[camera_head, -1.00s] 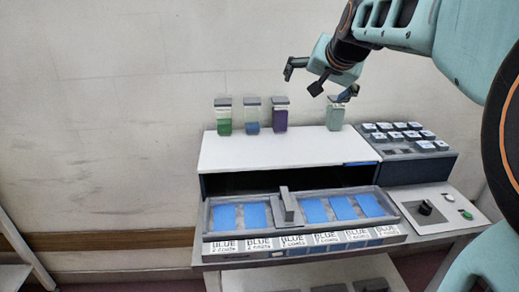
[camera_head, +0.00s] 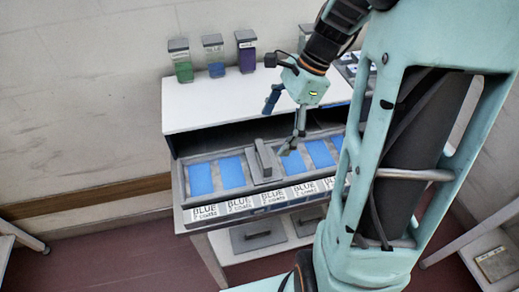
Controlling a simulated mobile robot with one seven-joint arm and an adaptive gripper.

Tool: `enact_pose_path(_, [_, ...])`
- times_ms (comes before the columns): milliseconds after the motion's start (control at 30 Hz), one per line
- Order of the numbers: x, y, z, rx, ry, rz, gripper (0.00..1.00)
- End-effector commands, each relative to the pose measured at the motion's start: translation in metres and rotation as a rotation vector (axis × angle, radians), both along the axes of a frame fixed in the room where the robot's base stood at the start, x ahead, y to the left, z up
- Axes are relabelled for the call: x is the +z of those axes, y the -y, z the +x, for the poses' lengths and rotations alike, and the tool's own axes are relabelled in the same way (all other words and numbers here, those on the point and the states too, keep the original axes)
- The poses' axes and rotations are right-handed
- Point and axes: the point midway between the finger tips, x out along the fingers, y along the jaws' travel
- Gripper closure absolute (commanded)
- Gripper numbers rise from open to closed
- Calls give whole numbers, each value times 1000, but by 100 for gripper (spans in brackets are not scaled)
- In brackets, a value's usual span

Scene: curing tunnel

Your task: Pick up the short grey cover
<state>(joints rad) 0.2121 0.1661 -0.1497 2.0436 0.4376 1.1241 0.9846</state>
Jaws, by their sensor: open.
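A short grey cover (camera_head: 266,171) with an upright grey handle lies across the middle of the shallow grey tray (camera_head: 180,190), between blue panels. My gripper (camera_head: 281,124) is open and empty. In the picture its fingers are above and slightly right of the cover, with one finger hanging over the blue panels beside the handle. I see no contact with the cover. Part of the tray's right end is hidden behind my arm.
Jars with green (camera_head: 183,72), blue (camera_head: 215,69) and purple (camera_head: 247,61) contents stand on the white top (camera_head: 200,108). Grey lids with handles, one at the left (camera_head: 257,236), lie on the lower shelf. Labels line the tray's front.

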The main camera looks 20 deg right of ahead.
Motion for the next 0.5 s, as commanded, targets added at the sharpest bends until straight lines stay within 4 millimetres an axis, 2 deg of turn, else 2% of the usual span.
enact_pose_path(100, [-19,-8,0,3,-1,1,6])
enact_pose_path(367, [-39,-16,-1,4,2,-1,6])
enact_pose_path(500, [-60,-23,-4,3,0,-1,6])
